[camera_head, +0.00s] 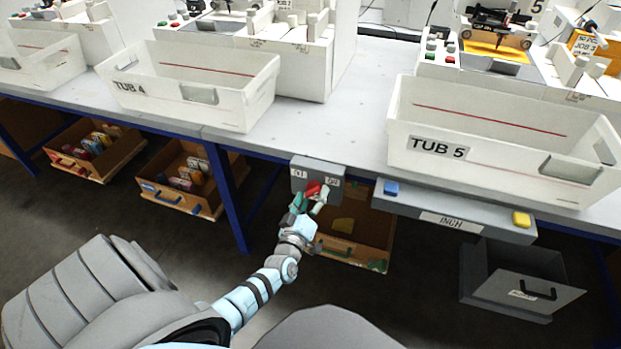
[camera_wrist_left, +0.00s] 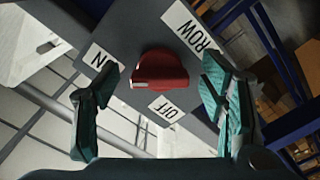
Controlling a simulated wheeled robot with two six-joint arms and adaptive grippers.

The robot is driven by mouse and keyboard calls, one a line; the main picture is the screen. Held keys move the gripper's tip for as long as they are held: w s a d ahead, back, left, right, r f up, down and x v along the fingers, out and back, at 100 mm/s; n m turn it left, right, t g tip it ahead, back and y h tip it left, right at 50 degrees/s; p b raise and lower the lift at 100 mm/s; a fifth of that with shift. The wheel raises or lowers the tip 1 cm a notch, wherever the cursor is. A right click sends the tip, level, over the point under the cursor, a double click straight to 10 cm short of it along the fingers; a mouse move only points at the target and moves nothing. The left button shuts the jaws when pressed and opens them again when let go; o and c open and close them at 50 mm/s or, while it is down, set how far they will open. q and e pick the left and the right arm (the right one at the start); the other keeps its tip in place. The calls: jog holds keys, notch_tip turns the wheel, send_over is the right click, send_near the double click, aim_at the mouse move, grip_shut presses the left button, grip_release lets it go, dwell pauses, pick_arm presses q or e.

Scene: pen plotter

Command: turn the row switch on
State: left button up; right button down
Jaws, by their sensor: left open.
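The row switch is a red knob (camera_wrist_left: 160,70) on a grey box (camera_head: 318,167) fixed at the table's front edge. The knob also shows in the head view (camera_head: 313,188), partly behind my gripper. In the wrist view, white labels around it read ROW, OFF and a partly hidden ON. A pale mark shows at the knob's lower left end, but which label it points to is hard to tell. My left gripper (camera_wrist_left: 161,82) is open, one teal finger on each side of the knob, with visible gaps. My left gripper (camera_head: 309,203) is in front of the box in the head view.
A white tub labelled TUB 5 (camera_head: 500,115) stands on the table to the right, and TUB 4 (camera_head: 200,101) to the left. A grey panel (camera_head: 450,207) with blue and yellow buttons is right of the box. A wooden drawer (camera_head: 345,255) is below the gripper.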

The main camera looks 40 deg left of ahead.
pick_arm(q)
jog(key=v, duration=1.2)
jog(key=shift+f, duration=0.1)
